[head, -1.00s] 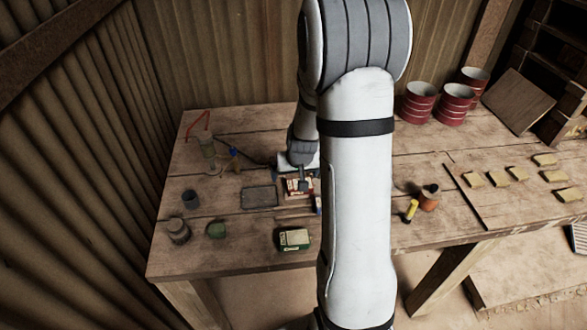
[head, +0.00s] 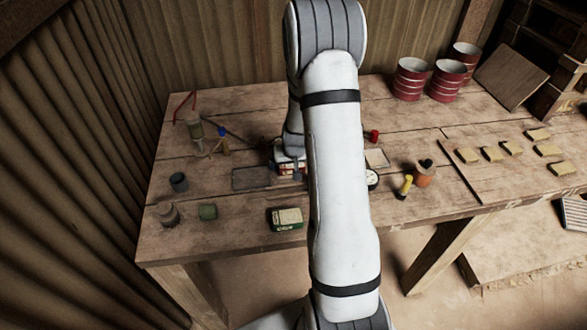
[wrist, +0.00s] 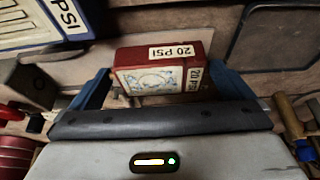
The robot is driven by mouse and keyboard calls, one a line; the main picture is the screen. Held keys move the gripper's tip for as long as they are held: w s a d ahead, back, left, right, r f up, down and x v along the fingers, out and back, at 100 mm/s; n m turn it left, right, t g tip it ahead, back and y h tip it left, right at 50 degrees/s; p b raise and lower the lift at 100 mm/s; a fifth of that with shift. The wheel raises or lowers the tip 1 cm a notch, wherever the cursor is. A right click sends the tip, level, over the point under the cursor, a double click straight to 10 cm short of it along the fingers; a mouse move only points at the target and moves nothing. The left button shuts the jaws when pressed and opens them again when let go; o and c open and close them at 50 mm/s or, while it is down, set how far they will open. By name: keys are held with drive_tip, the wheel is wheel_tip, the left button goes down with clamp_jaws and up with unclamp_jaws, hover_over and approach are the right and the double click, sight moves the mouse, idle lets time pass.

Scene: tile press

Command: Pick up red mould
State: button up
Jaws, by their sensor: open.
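The red mould (wrist: 165,55), a small red block with a pale patterned face and "20 PSI" labels, lies between the two blue fingers of my open gripper (wrist: 160,72) in the wrist view. The fingers are on its left and right sides; whether either touches it I cannot tell. In the head view the red mould (head: 287,168) is a small patch of red on the bench, mostly hidden by my gripper (head: 297,173) and arm.
A blue and white "PSI" block (wrist: 45,22) lies close by on the left in the wrist view. A dark tray (head: 252,179) is left of the mould, a green box (head: 285,219) in front. Red tins (head: 410,79) stand at the back right.

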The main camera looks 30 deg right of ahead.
drive_tip(key=shift+r, duration=0.1)
drive_tip(key=shift+c, duration=0.2)
drive_tip(key=c, duration=1)
drive_tip(key=shift+o, duration=0.2)
